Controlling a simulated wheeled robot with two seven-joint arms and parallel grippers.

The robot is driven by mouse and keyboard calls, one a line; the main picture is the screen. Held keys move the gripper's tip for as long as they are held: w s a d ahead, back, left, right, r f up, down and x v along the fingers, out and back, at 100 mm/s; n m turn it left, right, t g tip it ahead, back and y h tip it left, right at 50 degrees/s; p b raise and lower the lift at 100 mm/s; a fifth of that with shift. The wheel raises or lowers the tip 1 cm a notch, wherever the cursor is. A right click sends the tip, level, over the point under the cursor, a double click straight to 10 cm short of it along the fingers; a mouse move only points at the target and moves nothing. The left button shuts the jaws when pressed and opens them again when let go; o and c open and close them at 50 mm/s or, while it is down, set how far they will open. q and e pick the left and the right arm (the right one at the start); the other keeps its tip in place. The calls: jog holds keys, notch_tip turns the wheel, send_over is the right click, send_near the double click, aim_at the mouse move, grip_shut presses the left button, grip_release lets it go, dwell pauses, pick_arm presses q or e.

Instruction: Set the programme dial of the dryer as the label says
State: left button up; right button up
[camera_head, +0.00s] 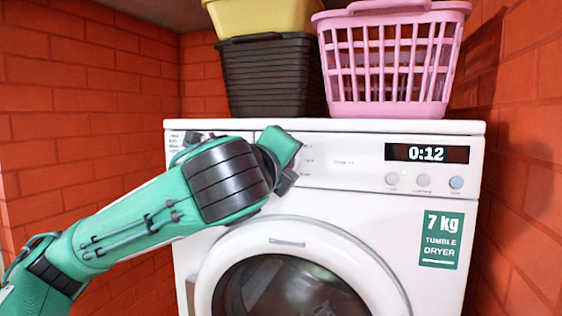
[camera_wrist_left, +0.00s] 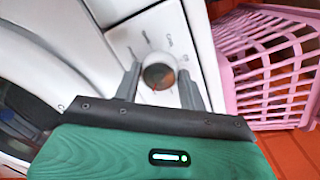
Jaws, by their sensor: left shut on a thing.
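The white dryer (camera_head: 330,210) stands against the brick wall. My left gripper (camera_head: 288,165) is at its control panel and hides the dial in the head view. In the left wrist view the round grey dial (camera_wrist_left: 158,75) sits between the fingers of my left gripper (camera_wrist_left: 160,80), which is shut on it. A small reddish mark shows near the dial's lower edge. Printing around the dial is too small to read. A green label (camera_head: 440,240) reads "7 kg TUMBLE DRYER". The display (camera_head: 427,153) reads 0:12. My right gripper is in neither view.
A pink basket (camera_head: 392,60) and a dark crate (camera_head: 270,75) with a yellow one (camera_head: 262,17) on it stand on the dryer top. Several round buttons (camera_head: 423,181) sit below the display. The round door (camera_head: 295,285) is below my left arm. Brick walls flank the dryer.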

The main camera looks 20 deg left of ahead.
pick_arm(q)
jog(key=shift+f, duration=0.2)
jog(key=o, duration=1)
jog(key=shift+r, duration=0.1)
jog(key=shift+c, duration=0.2)
jog(key=s+b, duration=0.5)
jog(key=s, duration=0.8)
jog(key=shift+s+r+b, duration=0.35)
jog(key=shift+s, duration=0.05)
